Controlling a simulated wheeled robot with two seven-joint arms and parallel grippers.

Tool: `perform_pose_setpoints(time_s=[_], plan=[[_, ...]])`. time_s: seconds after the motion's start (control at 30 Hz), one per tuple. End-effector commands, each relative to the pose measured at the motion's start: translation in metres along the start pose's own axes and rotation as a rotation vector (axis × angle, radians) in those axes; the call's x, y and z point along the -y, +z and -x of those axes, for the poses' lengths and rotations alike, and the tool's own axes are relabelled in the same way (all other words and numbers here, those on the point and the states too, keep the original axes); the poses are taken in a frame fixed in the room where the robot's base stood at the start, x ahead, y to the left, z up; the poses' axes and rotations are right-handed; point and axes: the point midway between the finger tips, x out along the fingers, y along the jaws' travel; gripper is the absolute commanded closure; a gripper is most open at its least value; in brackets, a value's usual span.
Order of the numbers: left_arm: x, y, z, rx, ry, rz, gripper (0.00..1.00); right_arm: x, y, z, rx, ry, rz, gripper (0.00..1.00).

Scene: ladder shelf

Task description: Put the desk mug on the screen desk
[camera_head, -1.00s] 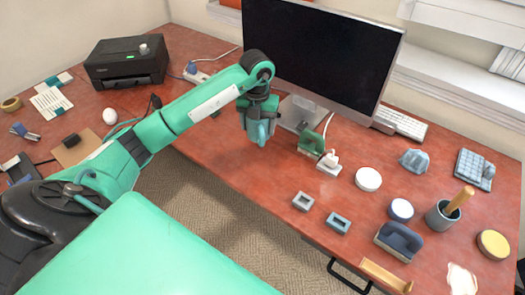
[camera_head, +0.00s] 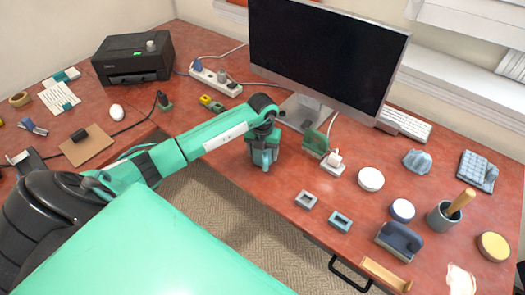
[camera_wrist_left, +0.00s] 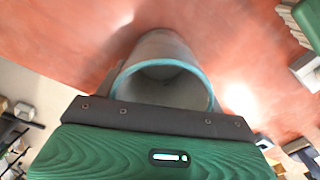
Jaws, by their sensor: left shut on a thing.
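The desk mug (camera_wrist_left: 162,72), grey with a teal rim, is in front of my left gripper in the left wrist view. I look into its open mouth, and the gripper body covers its near lower part. In the head view my left gripper (camera_head: 263,163) is shut on the mug, at the front part of the red-brown screen desk (camera_head: 225,157), in front of the monitor. I cannot tell whether the mug's base touches the desk. My right gripper is not in view.
The monitor (camera_head: 328,55) stands behind the gripper. A green block (camera_head: 316,142) and a white plug (camera_head: 334,159) lie just right of it. A black printer (camera_head: 133,58) is at the back left.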

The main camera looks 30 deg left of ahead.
Motion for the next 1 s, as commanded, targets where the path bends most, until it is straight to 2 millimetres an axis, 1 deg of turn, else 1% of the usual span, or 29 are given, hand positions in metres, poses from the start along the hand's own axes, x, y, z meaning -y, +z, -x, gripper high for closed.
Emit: perform_pose_setpoints(time_s=[0.17,0.2,0.27,0.3,0.57,0.67,0.7,0.77,0.87,0.9,1.0], plan=[[0.000,0.000,-0.003,0.001,0.000,0.000,0.63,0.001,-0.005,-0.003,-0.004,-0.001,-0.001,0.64],[0.000,0.000,-0.004,0.000,0.000,0.000,0.29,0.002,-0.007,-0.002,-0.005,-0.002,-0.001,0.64],[0.000,0.000,-0.003,0.000,0.000,0.000,0.17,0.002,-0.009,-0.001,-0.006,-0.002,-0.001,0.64],[0.000,0.000,-0.003,0.000,0.000,0.000,0.09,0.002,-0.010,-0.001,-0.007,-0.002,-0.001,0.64],[0.000,0.000,-0.002,0.000,0.000,0.000,0.09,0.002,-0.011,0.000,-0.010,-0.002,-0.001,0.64],[0.000,0.000,0.002,0.000,0.000,0.000,0.09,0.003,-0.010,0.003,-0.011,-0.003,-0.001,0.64],[0.000,0.001,0.005,0.002,0.000,0.000,0.09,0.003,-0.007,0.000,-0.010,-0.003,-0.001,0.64],[0.000,0.002,0.013,0.005,0.000,0.000,0.09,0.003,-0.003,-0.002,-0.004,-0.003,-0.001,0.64],[0.000,0.002,0.031,0.006,0.000,-0.001,0.09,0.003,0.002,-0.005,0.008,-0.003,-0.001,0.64],[0.000,0.002,0.040,0.006,0.000,0.000,0.09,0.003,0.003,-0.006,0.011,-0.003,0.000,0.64],[0.000,0.002,0.063,0.006,-0.001,-0.001,0.09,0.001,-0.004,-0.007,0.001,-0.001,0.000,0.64]])
